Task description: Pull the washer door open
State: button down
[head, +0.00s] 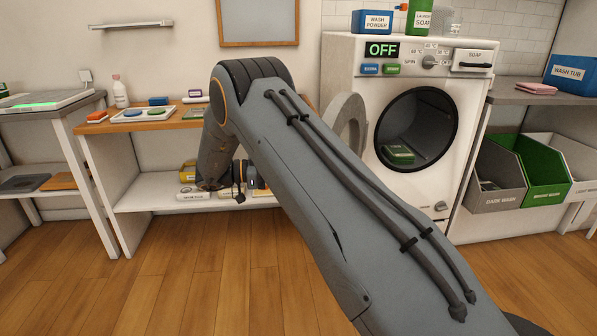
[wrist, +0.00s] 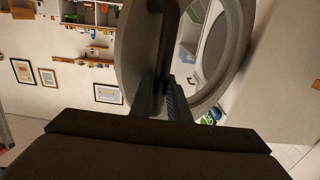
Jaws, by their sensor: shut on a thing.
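The white washer (head: 399,190) stands right of centre in the head view. Its round grey door (head: 355,112) is swung out to the left of the dark drum opening, partly hidden behind my arm. A green item (head: 398,154) lies inside the drum. In the wrist view the door (wrist: 237,62) appears as a thick ring around a lighter window. A dark bar handle (wrist: 168,40) crosses the ring's near side. My gripper (wrist: 163,92) is shut on this handle. In the head view my arm hides the gripper and the handle.
A wooden-topped table (head: 160,125) with small items stands to the left, with a lower shelf. Laundry bins (head: 497,180) stand right of the washer beneath a counter. A wash powder box (head: 372,22) sits on the washer. The wooden floor in front is clear.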

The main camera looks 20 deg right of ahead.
jog(key=shift+w+d+r, duration=0.1)
jog(key=shift+w, duration=0.05)
jog(key=c, duration=2)
grip_release()
jog(key=shift+a, duration=0.2)
jog(key=shift+a, duration=0.2)
jog(key=w+a, duration=0.1)
jog(key=a, duration=0.6)
jog(key=shift+w+a+b, duration=0.15)
jog(key=shift+w+b, duration=0.05)
jog(key=shift+b, duration=0.15)
